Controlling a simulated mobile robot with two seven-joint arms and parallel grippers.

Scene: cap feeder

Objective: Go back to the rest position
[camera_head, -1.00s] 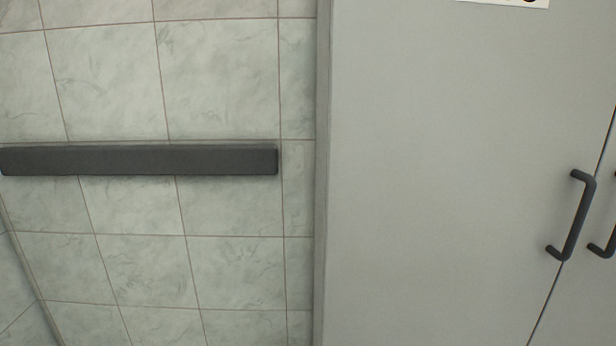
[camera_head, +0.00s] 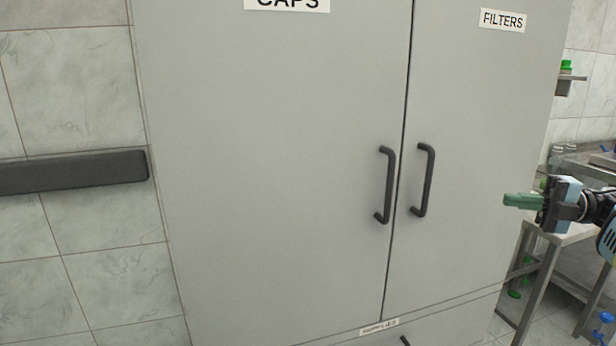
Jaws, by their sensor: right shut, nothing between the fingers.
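My right gripper (camera_head: 522,201) comes in from the right edge in the head view, with green fingers pointing left. It is shut and nothing shows between its fingers. In the picture it lies right of the cabinet's door handles, over the cabinet's right side. My left gripper is out of view.
A grey two-door cabinet (camera_head: 270,170) fills the middle, doors shut, labelled CAPS and FILTERS, with dark handles (camera_head: 386,185) and a lower drawer. A dark rail (camera_head: 75,172) runs along the tiled wall at left. A metal table (camera_head: 575,236) with green and blue items stands at right.

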